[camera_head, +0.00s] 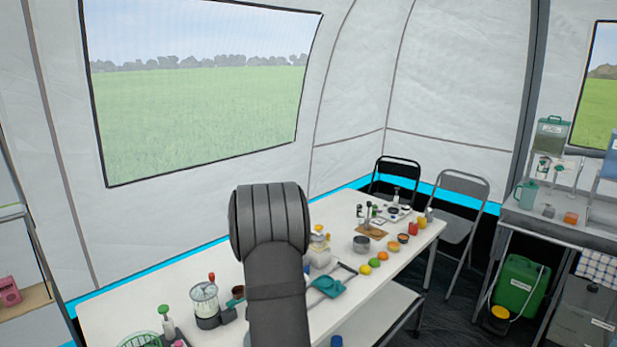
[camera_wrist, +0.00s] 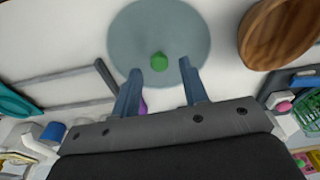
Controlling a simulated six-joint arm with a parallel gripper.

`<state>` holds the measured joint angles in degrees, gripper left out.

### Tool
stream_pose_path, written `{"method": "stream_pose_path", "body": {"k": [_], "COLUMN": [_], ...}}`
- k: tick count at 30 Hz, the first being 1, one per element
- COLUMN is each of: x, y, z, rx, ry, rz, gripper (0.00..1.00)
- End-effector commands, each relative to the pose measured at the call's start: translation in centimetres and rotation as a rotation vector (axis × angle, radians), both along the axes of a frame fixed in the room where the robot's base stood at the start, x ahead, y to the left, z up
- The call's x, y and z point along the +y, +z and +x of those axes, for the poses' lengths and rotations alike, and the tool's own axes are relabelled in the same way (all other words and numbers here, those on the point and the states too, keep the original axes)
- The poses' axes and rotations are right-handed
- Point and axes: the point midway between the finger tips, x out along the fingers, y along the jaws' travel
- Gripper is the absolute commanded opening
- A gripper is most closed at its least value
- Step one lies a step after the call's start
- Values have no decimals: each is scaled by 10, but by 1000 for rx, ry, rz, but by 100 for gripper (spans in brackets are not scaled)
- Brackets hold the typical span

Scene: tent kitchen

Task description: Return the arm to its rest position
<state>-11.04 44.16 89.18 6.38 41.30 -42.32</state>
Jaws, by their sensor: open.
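My arm rises in front of the white table (camera_head: 190,275) in the head view, with its dark rounded joint covering the middle of the table. My gripper is hidden behind the arm there. In the wrist view my gripper (camera_wrist: 158,90) is open, its two blue-grey fingers apart. Between and beyond the fingertips is a round translucent grey-blue disc (camera_wrist: 150,30) with a small green knob (camera_wrist: 159,62). Nothing is visibly held. I cannot tell how far the fingers are from the disc.
A round wooden item (camera_wrist: 280,32) is right of the fingers, and a grey frame (camera_wrist: 70,85) is left. On the table stand a clear-walled appliance (camera_head: 205,300), a teal cloth (camera_head: 328,286), several fruits and a metal pot (camera_head: 361,244). Folding chairs (camera_head: 459,205) stand behind.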

Motion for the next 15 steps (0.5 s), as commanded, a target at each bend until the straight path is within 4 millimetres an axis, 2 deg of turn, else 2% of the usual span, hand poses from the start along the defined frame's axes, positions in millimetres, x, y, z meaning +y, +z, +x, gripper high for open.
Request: {"method": "stream_pose_path", "body": {"k": [2, 15], "x": [0, -8], "y": [-17, 71], "z": [-1, -6], "rx": [5, -6], "ry": [-1, 1], "rz": [-1, 0], "gripper": [40, 40]}}
